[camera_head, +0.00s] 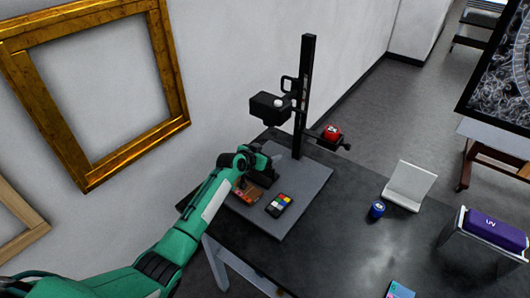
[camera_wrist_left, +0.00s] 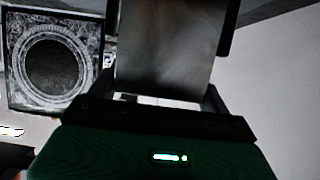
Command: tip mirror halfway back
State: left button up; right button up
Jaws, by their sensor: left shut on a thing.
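My left gripper (camera_head: 262,170) reaches over the back-left part of the copy stand's grey baseboard (camera_head: 310,190). In the left wrist view a flat, smooth grey panel (camera_wrist_left: 165,50) stands between the dark fingers of the left gripper (camera_wrist_left: 160,97), which is shut on it. This panel may be the mirror; in the head view the gripper and arm largely hide what is held. A brown-orange fragment (camera_head: 247,192) lies on the baseboard just below the gripper. My right gripper is not in view.
A colour chart (camera_head: 279,205) lies on the board. A blue jar (camera_head: 377,209) and white stand (camera_head: 409,186) are to the right.

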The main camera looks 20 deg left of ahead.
pick_arm(q)
jog(key=g+p, duration=0.1)
jog(key=w+g+y+p, duration=0.1)
jog(key=g+p, duration=0.1)
jog(key=g, duration=0.1)
jog(key=shift+w+d+f, duration=0.3)
jog(key=shift+f, duration=0.05)
jog(key=shift+w+d+f+g+y, duration=0.1)
jog(key=shift+w+f+g+y, duration=0.15)
jog(key=shift+f+g+y, duration=0.55)
jog(key=shift+w+f+g+b, duration=0.15)
jog(key=shift+g+b, duration=0.4)
jog(key=shift+g, duration=0.55)
jog(key=o, duration=0.9)
jog(key=shift+o, duration=0.2)
